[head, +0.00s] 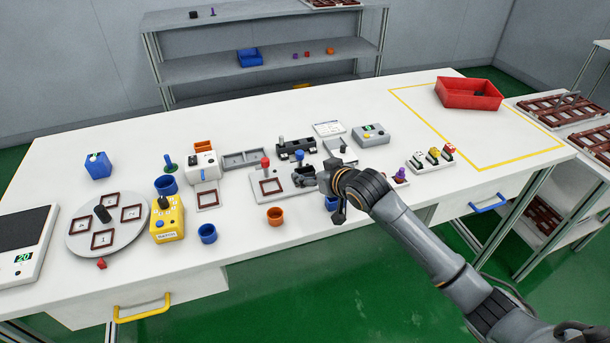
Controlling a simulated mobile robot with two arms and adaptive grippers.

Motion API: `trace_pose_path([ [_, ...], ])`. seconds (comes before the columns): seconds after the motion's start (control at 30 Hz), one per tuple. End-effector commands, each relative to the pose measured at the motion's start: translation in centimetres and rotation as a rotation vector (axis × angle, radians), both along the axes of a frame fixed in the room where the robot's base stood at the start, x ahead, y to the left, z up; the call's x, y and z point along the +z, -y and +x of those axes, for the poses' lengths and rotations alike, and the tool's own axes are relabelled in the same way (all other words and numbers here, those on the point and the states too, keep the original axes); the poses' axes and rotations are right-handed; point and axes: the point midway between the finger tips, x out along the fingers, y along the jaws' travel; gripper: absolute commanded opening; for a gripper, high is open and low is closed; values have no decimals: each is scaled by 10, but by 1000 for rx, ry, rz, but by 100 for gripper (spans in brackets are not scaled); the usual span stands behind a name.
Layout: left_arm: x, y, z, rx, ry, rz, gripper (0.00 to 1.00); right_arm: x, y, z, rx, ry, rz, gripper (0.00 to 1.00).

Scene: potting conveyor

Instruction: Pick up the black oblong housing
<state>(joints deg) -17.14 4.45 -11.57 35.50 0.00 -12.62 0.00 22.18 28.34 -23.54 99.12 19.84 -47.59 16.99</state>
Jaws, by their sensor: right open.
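A black oblong piece (103,213), which looks like the housing, is on the round grey turntable (128,236) at the left of the table, among several brown square frames. My right gripper (303,176) is open over the middle of the table, well to the right of the turntable. It is beside a grey press-like stand with a red knob (265,162); I cannot tell whether they touch. Nothing is clearly visible between its fingers. My left gripper is not in view.
A yellow box (167,220) stands right of the turntable, with blue cups (207,233) and an orange cup (275,216) nearby. The table's front right is mostly clear.

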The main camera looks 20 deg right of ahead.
Motion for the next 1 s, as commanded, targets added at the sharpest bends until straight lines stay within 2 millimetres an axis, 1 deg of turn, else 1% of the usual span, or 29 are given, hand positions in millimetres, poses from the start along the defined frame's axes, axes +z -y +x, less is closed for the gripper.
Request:
trace_pose_path([
  [0.17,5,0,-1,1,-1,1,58,-13,-9,19,0,-2,2,77],
  [0.3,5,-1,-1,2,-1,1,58,-21,-11,31,1,-1,0,77],
  [0.43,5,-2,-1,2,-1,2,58,-24,-13,36,1,-2,0,77],
  [0.63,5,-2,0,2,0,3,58,-24,-12,36,1,-1,0,77],
  [0.67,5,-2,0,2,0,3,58,-24,-12,36,1,-1,0,75],
  [0.7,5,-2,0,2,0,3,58,-24,-12,36,1,-1,0,67],
  [0.87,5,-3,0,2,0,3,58,-24,-12,36,1,-1,0,34],
  [0.9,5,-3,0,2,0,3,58,-24,-12,36,1,-2,0,30],
  [1.0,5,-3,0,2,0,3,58,-24,-12,36,1,-2,0,30],
])
